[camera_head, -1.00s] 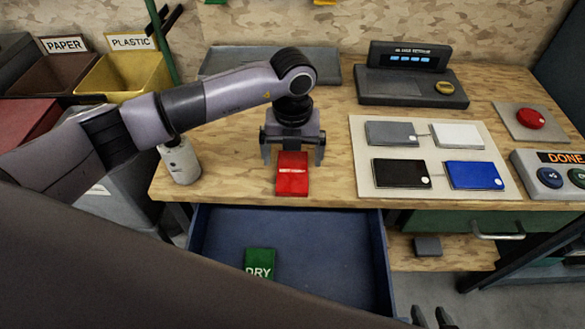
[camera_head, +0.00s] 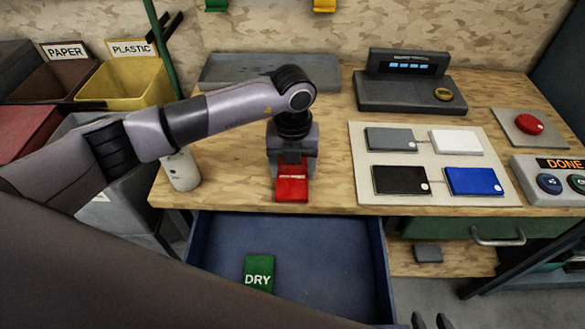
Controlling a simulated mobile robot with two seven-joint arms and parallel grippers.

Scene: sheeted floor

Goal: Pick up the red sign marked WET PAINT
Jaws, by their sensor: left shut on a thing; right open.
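The red sign (camera_head: 291,188) lies at the front edge of the wooden workbench, just above the open drawer; its small white lettering is too blurred to read. My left gripper (camera_head: 291,172) comes down over its far part and is shut on it. The sign still appears to be at bench level. My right gripper (camera_head: 432,321) shows only as fingertips at the bottom edge, apart and empty, well away from the sign.
The open blue drawer (camera_head: 330,245) holds a green DRY sign (camera_head: 259,273). A white cylinder (camera_head: 181,169) stands left of the gripper. A pale board (camera_head: 440,142) with several coloured panels lies to the right. A grey tray (camera_head: 225,72) is behind.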

